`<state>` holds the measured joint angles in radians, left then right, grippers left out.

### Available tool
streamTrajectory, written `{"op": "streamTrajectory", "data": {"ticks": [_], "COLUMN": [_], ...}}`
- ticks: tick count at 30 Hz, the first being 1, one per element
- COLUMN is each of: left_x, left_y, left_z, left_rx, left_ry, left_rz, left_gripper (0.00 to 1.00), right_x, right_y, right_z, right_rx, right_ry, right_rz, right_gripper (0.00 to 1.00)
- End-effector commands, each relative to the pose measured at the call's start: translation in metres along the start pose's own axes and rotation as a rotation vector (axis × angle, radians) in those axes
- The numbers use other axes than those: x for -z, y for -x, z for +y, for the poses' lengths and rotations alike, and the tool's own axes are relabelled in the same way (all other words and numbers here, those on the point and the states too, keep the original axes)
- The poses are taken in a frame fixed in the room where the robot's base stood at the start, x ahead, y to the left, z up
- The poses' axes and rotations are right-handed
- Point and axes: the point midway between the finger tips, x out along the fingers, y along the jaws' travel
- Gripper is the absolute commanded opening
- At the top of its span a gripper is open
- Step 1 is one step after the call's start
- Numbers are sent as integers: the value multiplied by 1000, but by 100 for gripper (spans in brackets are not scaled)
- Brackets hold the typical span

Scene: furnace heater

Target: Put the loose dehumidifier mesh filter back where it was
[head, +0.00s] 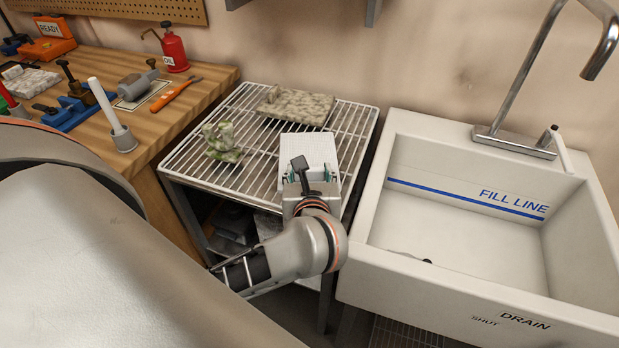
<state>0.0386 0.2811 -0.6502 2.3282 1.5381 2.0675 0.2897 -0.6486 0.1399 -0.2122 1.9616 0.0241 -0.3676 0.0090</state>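A white flat panel with a finely patterned face (309,148), which looks like the mesh filter, is at the right front part of the white wire rack (190,178). My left gripper (308,172) is at the panel's near part and covers some of it. Its teal finger parts show on both sides, spread apart. Whether the fingers grip the panel, and whether the panel rests on the rack or is just above it, I cannot tell. My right gripper is not in view. No dehumidifier can be made out.
A mottled slab (297,106) and a green-white lump (222,142) lie on the rack. A white sink (385,210) with a tap (512,140) stands to the right. A wooden bench (150,125) with tools and a red oil can (174,50) is left. Dark items sit below the rack.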

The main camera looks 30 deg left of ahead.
Motion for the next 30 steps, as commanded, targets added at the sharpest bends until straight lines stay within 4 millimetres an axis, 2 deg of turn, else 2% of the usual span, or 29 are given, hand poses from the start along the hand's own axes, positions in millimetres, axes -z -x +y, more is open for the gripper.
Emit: {"op": "streamTrajectory", "data": {"ticks": [4, 16, 17, 18, 19, 30], "left_x": [13, 17, 18, 17, 16, 14], "left_y": [-6, -7, -7, -7, -7, -6], "left_z": [1, 0, 0, 0, 0, 0], "left_rx": [-1, 0, 0, 0, 0, 0], "left_ry": [-1, 1, 1, 1, 1, 1], "left_rz": [-1, 0, 1, 0, 0, -1], "left_gripper": [24, 24, 50, 60, 64, 64], "right_x": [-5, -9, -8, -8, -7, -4], "right_y": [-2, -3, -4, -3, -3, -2], "right_z": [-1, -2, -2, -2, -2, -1], "right_rx": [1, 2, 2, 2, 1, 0], "right_ry": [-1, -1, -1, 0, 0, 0], "right_rz": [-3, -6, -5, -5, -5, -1], "right_gripper": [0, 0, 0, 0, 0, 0]}}
